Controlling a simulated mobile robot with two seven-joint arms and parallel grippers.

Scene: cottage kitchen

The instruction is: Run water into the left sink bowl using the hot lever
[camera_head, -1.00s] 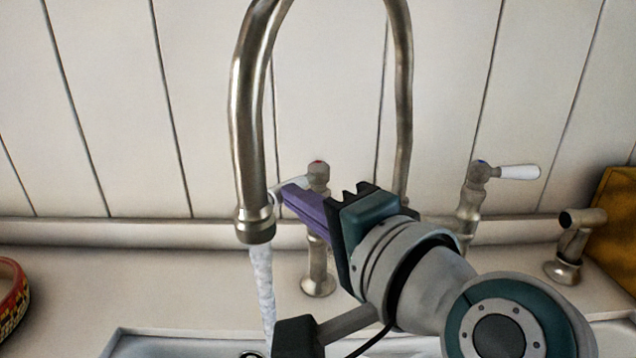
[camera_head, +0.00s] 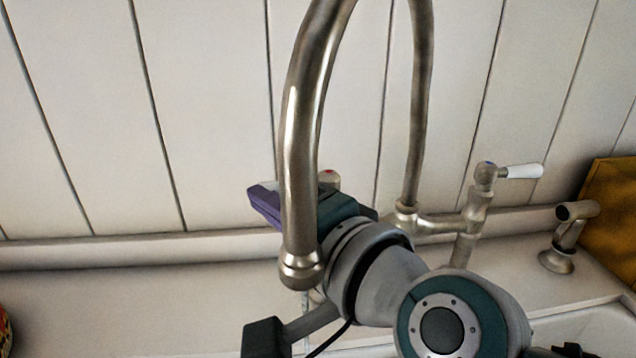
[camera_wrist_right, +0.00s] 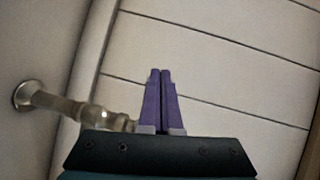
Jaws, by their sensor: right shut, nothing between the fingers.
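The tall metal spout (camera_head: 301,180) curves down in front of my right gripper in the head view. A faint pale strip shows below its tip, and I cannot tell whether it is running water. The hot tap's red-marked top (camera_head: 329,178) shows just behind my right gripper; its lever is hidden. My right gripper (camera_head: 262,203) is shut and empty, its purple fingers pointing left behind the spout. The fingers also show closed together in the right wrist view (camera_wrist_right: 160,100), next to a metal tap post (camera_wrist_right: 65,107). The left bowl is not clearly seen. My left gripper is out of view.
The cold tap (camera_head: 473,215) with a white lever (camera_head: 521,171) stands to the right. A side sprayer (camera_head: 566,235) and a yellow-brown board (camera_head: 612,215) are farther right. A panelled wall (camera_head: 210,110) closes the back.

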